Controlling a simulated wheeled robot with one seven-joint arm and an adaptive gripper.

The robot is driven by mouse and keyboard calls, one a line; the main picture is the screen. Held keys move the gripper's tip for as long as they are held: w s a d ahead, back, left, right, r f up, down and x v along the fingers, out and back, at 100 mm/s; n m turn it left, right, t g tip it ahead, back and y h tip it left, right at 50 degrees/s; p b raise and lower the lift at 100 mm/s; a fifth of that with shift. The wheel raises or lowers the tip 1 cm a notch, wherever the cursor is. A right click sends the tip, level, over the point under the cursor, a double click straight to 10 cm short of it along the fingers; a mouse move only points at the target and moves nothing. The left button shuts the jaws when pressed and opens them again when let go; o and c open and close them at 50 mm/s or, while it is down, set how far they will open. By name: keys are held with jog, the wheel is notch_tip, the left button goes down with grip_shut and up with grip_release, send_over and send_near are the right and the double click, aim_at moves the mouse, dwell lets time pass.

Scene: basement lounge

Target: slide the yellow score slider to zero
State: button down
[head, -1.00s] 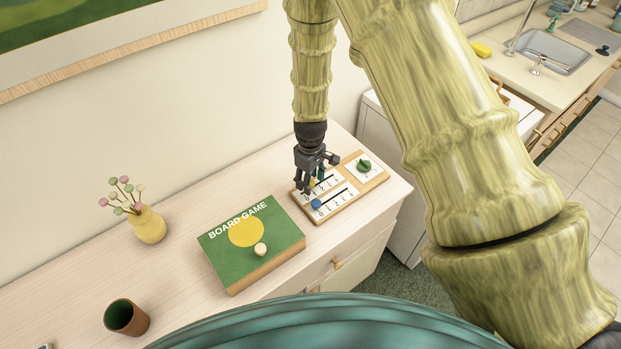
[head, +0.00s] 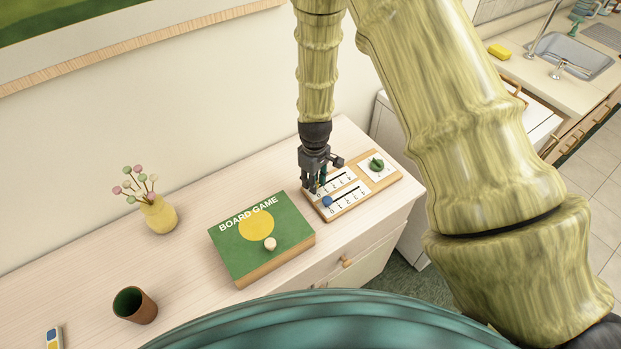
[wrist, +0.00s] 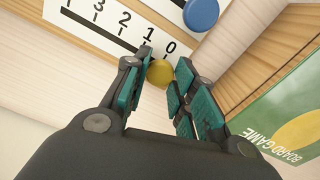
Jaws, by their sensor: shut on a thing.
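The wooden score board (head: 352,207) lies on the cabinet top, with two dark slots and number scales. The yellow score slider (wrist: 160,73) shows in the wrist view between my gripper's two teal-padded fingers, close to the 0 mark at the slot's end. My gripper (head: 314,188) is shut on it, pointing down over the left end of the upper slot. In the head view my fingers mostly hide the yellow slider. A blue slider (head: 327,201) sits at the left end of the other slot; it also shows in the wrist view (wrist: 201,13).
A green knob (head: 376,164) is on the board's right part. A green board game box (head: 290,236) with a pale peg (head: 270,244) stands just left of the board. A yellow vase (head: 160,215) and brown cup (head: 135,306) are farther left. The wall is behind.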

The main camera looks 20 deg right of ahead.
jog(key=c, duration=1.1)
grip_release()
jog(key=shift+a, duration=0.35)
jog(key=shift+c, duration=0.2)
jog(key=shift+d, duration=0.2)
jog(key=shift+r, duration=0.15)
notch_tip(320, 180, up, 12)
jog(key=shift+f, duration=0.2)
jog(key=shift+s, duration=0.1)
